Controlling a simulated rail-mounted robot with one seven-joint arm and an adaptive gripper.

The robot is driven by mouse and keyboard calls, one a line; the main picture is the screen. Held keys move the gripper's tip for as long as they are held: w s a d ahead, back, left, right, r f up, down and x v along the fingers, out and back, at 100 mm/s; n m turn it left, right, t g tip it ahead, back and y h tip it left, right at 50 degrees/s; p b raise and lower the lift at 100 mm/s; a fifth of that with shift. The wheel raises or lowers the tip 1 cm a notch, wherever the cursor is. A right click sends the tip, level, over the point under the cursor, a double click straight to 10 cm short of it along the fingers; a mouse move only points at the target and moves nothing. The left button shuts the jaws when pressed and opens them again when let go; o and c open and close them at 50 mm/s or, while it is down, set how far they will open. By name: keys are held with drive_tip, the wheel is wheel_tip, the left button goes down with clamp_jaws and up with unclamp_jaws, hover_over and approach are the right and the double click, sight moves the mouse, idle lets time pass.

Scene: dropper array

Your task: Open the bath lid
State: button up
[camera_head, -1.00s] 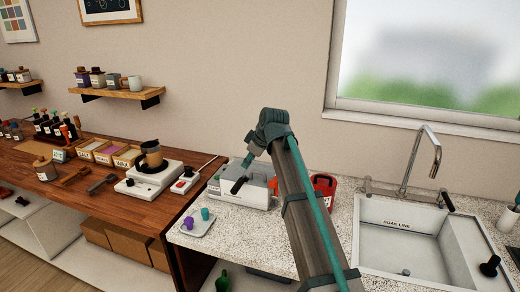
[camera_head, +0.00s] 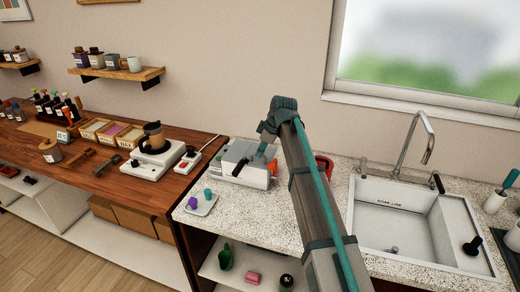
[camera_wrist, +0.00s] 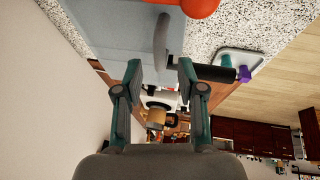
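The bath (camera_head: 256,181) is a pale grey box on the speckled counter, left of the sink. Its grey lid (camera_head: 236,151) looks closed. A black bar handle (camera_head: 240,167) is at its front left. In the wrist view the lid is a broad grey surface (camera_wrist: 110,25), and the black bar (camera_wrist: 215,73) joins a curved grey arm (camera_wrist: 161,40). My gripper (camera_wrist: 159,70) is open and empty, with its fingers wide apart. The right finger is near the left end of the bar; contact cannot be told. In the head view my gripper (camera_head: 262,150) is over the bath, partly hidden by my arm.
A small tray (camera_head: 207,208) with purple and teal cups sits at the counter's front left. A red container (camera_head: 323,167) is partly behind my arm. The sink (camera_head: 420,222) lies to the right. A scale with a jug (camera_head: 153,140) stands on the wooden counter at left.

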drive_tip(key=shift+x, duration=1.05)
clamp_jaws()
